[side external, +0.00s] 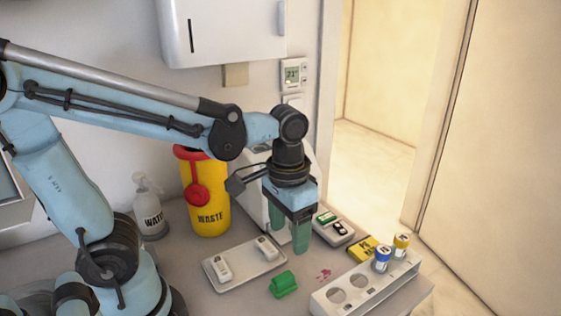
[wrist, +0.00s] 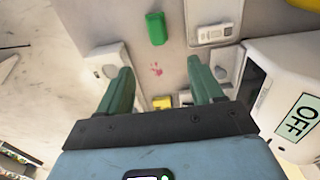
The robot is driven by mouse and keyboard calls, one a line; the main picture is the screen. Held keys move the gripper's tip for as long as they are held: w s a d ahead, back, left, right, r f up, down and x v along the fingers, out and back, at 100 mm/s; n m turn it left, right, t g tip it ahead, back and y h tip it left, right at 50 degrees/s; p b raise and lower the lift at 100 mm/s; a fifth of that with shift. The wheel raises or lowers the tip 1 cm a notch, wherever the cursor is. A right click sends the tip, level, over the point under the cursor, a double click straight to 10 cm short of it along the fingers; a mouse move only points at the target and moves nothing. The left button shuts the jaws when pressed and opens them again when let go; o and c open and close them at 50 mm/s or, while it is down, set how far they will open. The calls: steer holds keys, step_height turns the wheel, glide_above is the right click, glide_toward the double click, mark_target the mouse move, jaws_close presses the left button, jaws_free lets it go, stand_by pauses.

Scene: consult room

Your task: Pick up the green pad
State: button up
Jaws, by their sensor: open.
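The green pad (side external: 283,284) lies on the table in front of the tray, clear of it. It also shows near the top of the wrist view (wrist: 156,28), just above a red mark on the table. My gripper (side external: 288,240) has green fingers that point down. In the side external view it hangs above and slightly behind the pad. In the wrist view my gripper (wrist: 160,72) is open, with an empty gap between its fingers. The pad is beyond the fingertips and not touched.
A tray (side external: 217,287) with two white devices lies left of the pad. A white rack (side external: 377,293) with blue-capped and yellow-capped vials stands right. A yellow box (side external: 362,249) and white device (side external: 342,240) lie behind. A yellow waste bin (side external: 208,195) and white OFF box (wrist: 297,95) stand nearby.

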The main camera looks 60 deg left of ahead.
glide_above(286, 275)
steer(key=shift+w+a+f, duration=0.1)
steer(key=shift+w+f, duration=0.05)
steer(key=shift+f, duration=1.55)
steer(key=shift+w+f, duration=0.1)
steer(key=shift+f, duration=1.55)
steer(key=shift+s+f, duration=0.15)
steer(key=shift+f, duration=1.2)
steer(key=shift+s+f, duration=0.15)
steer(key=shift+f, duration=1.2)
steer(key=shift+c, duration=0.3)
steer(key=c, duration=1.2)
steer(key=shift+o, duration=0.2)
steer(key=shift+r, duration=0.15)
steer(key=shift+r, duration=0.85)
step_height(286, 275, up, 2)
steer(key=shift+s+r, duration=0.1)
steer(key=shift+r, duration=0.1)
steer(key=s+d+r, duration=0.6)
steer(key=s+d, duration=0.1)
steer(key=d, duration=0.2)
steer(key=shift+s+r, duration=0.2)
steer(key=shift+r, duration=0.15)
